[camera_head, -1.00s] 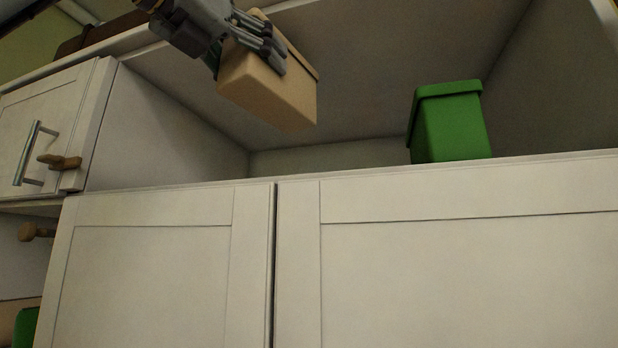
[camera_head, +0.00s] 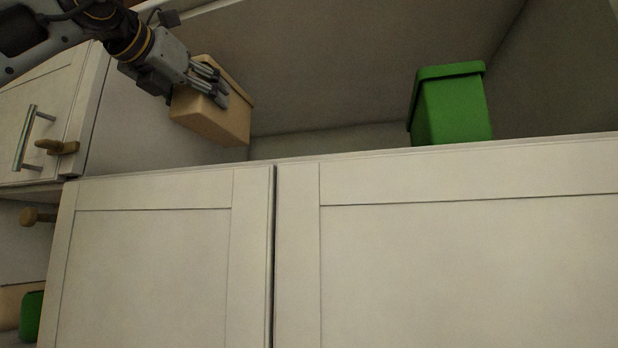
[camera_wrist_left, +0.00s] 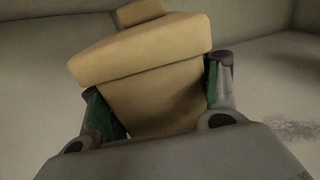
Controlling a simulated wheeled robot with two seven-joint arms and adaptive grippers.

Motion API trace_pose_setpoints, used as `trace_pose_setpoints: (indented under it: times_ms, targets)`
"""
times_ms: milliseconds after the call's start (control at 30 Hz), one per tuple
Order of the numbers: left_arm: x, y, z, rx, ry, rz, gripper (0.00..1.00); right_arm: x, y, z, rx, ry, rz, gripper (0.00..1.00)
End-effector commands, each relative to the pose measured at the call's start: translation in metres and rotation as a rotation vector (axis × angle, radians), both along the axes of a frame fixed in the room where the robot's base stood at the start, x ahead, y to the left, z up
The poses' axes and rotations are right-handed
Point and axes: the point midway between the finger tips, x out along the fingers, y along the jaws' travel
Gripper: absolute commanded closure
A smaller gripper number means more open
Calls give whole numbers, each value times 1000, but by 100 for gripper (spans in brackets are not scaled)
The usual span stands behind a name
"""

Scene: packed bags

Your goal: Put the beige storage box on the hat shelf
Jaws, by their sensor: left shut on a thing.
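The beige storage box (camera_head: 212,122) is tilted in my left gripper (camera_head: 214,84), at the left part of the open shelf space above the white cabinet doors. In the left wrist view the box (camera_wrist_left: 150,95) fills the space between the two fingers of the left gripper (camera_wrist_left: 160,90), which is shut on it. The hat shelf (camera_head: 440,147) is the open compartment; its front edge runs above the doors. My right gripper is not in view.
A green lidded box (camera_head: 450,105) stands on the shelf to the right, with free room between it and the beige box. A cabinet door with a metal handle (camera_head: 25,138) and wooden pegs (camera_head: 38,217) are at the left. Another green thing (camera_head: 32,316) shows at lower left.

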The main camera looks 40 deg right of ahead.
Motion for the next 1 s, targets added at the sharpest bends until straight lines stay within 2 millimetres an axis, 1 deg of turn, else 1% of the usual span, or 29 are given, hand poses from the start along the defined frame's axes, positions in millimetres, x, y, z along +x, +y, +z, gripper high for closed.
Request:
trace_pose_setpoints:
  times_ms: [367, 533, 667, 1000]
  targets:
    - [-1, 0, 1, -1, -1, -1, 66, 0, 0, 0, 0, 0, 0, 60]
    - [0, 0, -4, -1, 0, -1, 66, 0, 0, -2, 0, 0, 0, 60]
    - [0, 1, -14, 0, 0, -1, 66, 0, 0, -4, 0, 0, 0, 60]
    - [0, 1, -47, -1, 0, -1, 66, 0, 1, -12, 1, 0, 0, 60]
